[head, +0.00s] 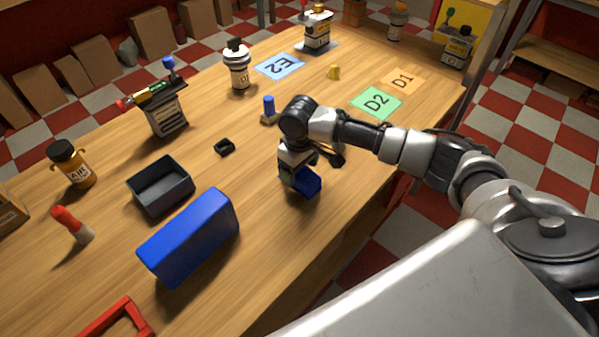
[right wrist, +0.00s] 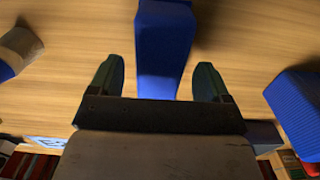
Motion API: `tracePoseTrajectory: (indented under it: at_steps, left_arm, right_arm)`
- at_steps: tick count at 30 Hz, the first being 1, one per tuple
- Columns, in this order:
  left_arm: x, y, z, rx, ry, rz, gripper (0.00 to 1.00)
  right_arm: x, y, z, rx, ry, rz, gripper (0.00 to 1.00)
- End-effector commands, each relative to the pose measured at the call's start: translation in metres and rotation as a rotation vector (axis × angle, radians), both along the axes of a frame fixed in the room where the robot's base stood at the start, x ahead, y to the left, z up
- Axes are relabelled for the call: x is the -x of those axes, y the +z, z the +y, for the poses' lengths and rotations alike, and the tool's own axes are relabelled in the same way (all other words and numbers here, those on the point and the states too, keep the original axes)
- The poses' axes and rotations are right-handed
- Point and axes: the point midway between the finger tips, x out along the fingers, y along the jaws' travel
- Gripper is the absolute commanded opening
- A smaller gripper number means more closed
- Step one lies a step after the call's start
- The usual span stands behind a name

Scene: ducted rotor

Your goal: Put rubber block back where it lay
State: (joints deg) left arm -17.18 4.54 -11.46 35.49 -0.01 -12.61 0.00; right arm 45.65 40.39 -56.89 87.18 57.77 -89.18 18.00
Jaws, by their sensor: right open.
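A small blue block (head: 308,183), which looks like the rubber block, is at the table's near right part, directly under my right gripper (head: 291,176). In the right wrist view the blue block (right wrist: 165,48) lies between the two dark fingertips. The fingers are open, with a visible gap on each side of the block. The block appears to rest on the wooden table; its far end runs out of the wrist view's top edge. My left gripper is not in view.
A large blue box (head: 190,238), a dark open tray (head: 160,188) and a small black part (head: 224,147) are to the left. A blue-topped peg (head: 268,110) stands behind the gripper. Mats E2 (head: 279,66), D2 (head: 376,102) and D1 (head: 402,79) lie farther back.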

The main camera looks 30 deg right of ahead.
Motion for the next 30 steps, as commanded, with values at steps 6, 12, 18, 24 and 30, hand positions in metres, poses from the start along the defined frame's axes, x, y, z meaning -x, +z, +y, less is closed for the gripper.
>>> tracePoseTrajectory:
  at_steps: [6,12,18,24,30]
  left_arm:
    - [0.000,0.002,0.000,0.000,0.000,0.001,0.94]
    - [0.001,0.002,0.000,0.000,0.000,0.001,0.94]
    - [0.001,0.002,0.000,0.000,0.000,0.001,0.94]
    - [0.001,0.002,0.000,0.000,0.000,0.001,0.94]
    - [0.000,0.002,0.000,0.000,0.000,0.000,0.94]
  right_arm:
    - [-0.001,0.051,0.000,-0.002,0.001,-0.005,0.79]
    - [-0.001,0.084,0.000,-0.002,0.000,-0.002,0.79]
    - [0.000,0.099,0.000,-0.001,0.000,-0.001,0.79]
    - [0.000,0.099,0.000,-0.001,0.000,0.000,0.79]
    - [0.000,0.099,0.000,-0.001,-0.001,0.000,0.79]
